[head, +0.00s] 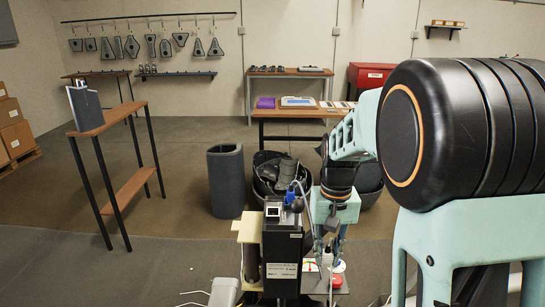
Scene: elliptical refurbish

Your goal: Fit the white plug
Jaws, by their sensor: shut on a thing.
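My gripper (327,258) points down at the lower middle, just right of a black upright machine unit (281,250) with a white label. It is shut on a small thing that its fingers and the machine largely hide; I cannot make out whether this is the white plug. A thin pale cable (304,200) loops from the machine's top toward the gripper. A blue part and a dark ball-shaped knob sit on the machine's top. A white block-like piece (225,292) is at the bottom left of the machine.
Dark bins (269,166) stand behind the machine, and a tall grey bin (226,181) stands left of them. A narrow wooden shelf stand (103,121) is at the left. A workbench (290,113) is at the back. My arm fills the right side. Floor at lower left is mostly clear.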

